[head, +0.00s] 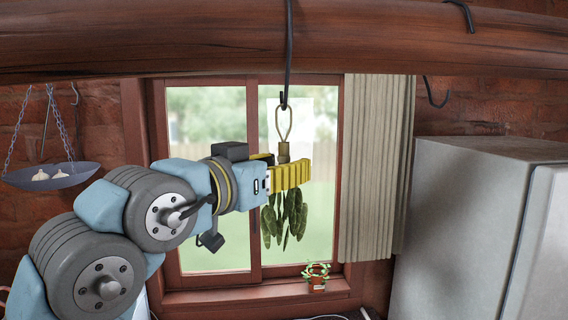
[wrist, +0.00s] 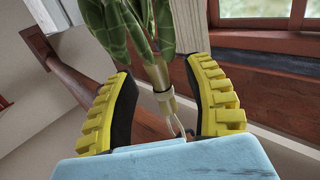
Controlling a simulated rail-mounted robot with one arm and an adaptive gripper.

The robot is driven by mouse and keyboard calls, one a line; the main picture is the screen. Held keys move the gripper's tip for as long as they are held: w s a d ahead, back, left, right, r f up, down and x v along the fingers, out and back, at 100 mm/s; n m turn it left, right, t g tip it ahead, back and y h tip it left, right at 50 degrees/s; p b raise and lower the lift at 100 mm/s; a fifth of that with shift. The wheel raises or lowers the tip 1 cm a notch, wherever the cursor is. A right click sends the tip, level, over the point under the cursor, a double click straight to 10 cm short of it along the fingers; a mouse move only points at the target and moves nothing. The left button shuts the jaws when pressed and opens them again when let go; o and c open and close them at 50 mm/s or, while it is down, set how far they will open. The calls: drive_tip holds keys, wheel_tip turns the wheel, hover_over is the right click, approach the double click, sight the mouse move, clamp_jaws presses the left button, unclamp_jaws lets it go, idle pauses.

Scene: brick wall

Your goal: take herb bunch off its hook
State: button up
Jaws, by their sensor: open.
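The herb bunch (head: 284,222) hangs leaves down in front of the window. Its cord loop (head: 283,122) hangs on the lower end of a black hook (head: 288,55) from the overhead beam. My gripper (head: 292,173), with yellow fingers, is at the height of the bound stems, just below the loop, and partly hides the bunch. In the wrist view my gripper (wrist: 162,80) is open, with the stems and pale binding of the herb bunch (wrist: 143,25) between its fingers. A gap shows on each side of the binding. The loop's far end is hidden there.
The wooden beam (head: 180,42) crosses overhead, with another empty hook (head: 436,95) at right. A curtain (head: 375,170) hangs right of the bunch, beside a grey cabinet (head: 470,220). A small potted plant (head: 316,277) stands on the sill. A hanging scale pan (head: 50,176) is at left.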

sight(282, 139)
drive_tip(key=shift+w+d, duration=0.15)
clamp_jaws()
drive_tip(key=shift+w+r+p, duration=0.35)
drive_tip(key=shift+w+r, duration=0.2)
drive_tip(key=shift+w, duration=0.05)
idle(0.6)
drive_tip(key=shift+w+r+p, duration=0.2)
drive_tip(key=shift+r+p, duration=0.2)
drive_tip(key=shift+r, duration=0.3)
drive_tip(key=shift+w+r+p, duration=0.2)
drive_tip(key=shift+r+p, duration=0.15)
drive_tip(key=shift+r, duration=0.3)
drive_tip(key=shift+w+a+p, duration=0.15)
drive_tip(key=shift+w+a, duration=0.05)
drive_tip(key=shift+w, duration=0.55)
drive_tip(key=shift+w+a+p, duration=0.15)
drive_tip(key=shift+w, duration=0.6)
drive_tip(key=shift+f, duration=0.15)
idle(0.5)
